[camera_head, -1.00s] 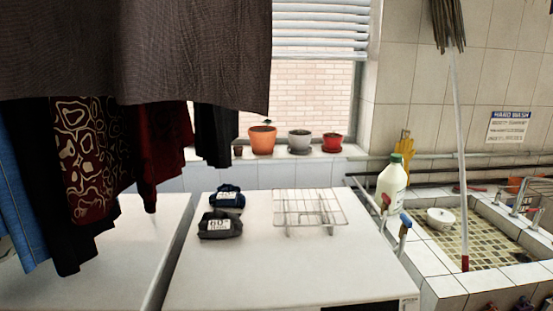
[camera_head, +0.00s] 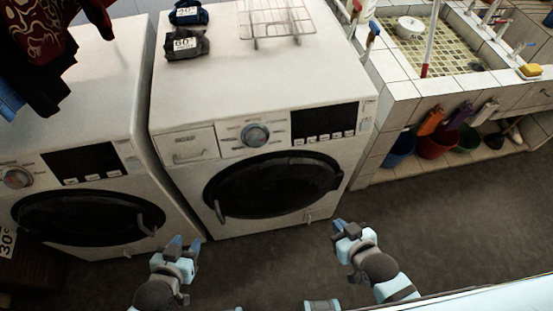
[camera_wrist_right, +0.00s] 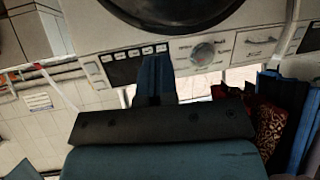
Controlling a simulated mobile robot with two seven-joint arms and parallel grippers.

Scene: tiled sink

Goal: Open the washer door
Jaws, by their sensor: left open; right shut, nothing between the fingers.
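Two white front-loading washers stand side by side. The middle washer (camera_head: 245,85) has a round dark door (camera_head: 272,188), which looks closed, with a light handle (camera_head: 219,212) at its left edge. The left washer (camera_head: 80,105) also has a dark door (camera_head: 85,222), which looks closed. My left gripper (camera_head: 184,245) is open and empty, low in front of the gap between the washers. My right gripper (camera_head: 344,226) is shut and empty, in front of the middle washer's lower right corner. In the right wrist view, upside down, its fingers (camera_wrist_right: 155,80) show below a dark washer door (camera_wrist_right: 170,8).
A tiled sink (camera_head: 412,88) stands to the right, with several coloured containers (camera_head: 435,140) beneath it. Dark pouches (camera_head: 187,45) and a wire rack (camera_head: 277,18) lie on the middle washer. Clothes hang at the upper left. The grey floor (camera_head: 450,215) at right is clear.

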